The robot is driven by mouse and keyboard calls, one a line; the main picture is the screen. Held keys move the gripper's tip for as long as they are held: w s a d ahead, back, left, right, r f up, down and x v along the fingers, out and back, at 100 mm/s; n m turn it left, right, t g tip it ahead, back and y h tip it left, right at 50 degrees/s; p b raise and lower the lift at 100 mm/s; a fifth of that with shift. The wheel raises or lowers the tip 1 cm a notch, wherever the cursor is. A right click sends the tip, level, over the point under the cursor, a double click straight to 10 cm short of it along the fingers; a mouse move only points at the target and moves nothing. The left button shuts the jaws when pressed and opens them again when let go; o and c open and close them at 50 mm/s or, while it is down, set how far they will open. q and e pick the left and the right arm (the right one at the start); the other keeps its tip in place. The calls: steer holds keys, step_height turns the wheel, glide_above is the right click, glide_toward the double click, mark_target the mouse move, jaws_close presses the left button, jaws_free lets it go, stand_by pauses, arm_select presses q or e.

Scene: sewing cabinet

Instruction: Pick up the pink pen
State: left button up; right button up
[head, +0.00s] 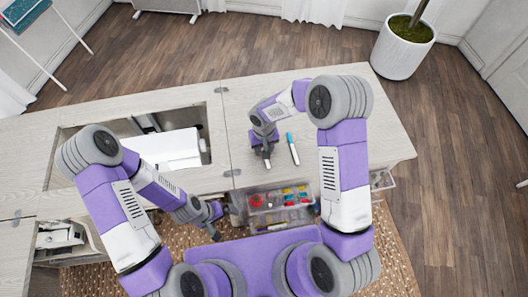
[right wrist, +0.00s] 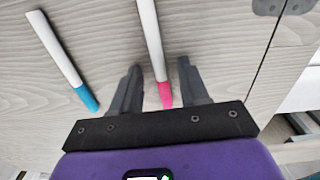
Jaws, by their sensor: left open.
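The pink pen (right wrist: 152,40), a white pen with a pink end, lies on the pale wooden cabinet top (head: 350,120). In the right wrist view its pink end lies between the two fingers of my right gripper (right wrist: 158,85). The fingers are apart, with gaps on both sides of the pen. In the head view my right gripper (head: 266,156) is low over the top and mostly hides the pen. My left gripper (head: 212,222) is open and empty, in front of the cabinet, left of the open drawer.
A white pen with a blue end (head: 292,148) lies just right of my right gripper; it also shows in the right wrist view (right wrist: 62,62). An open drawer (head: 282,208) holds several small coloured items. A white machine (head: 175,146) sits in the cabinet opening at left.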

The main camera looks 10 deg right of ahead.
jaws_close()
steer(key=shift+r, duration=0.1)
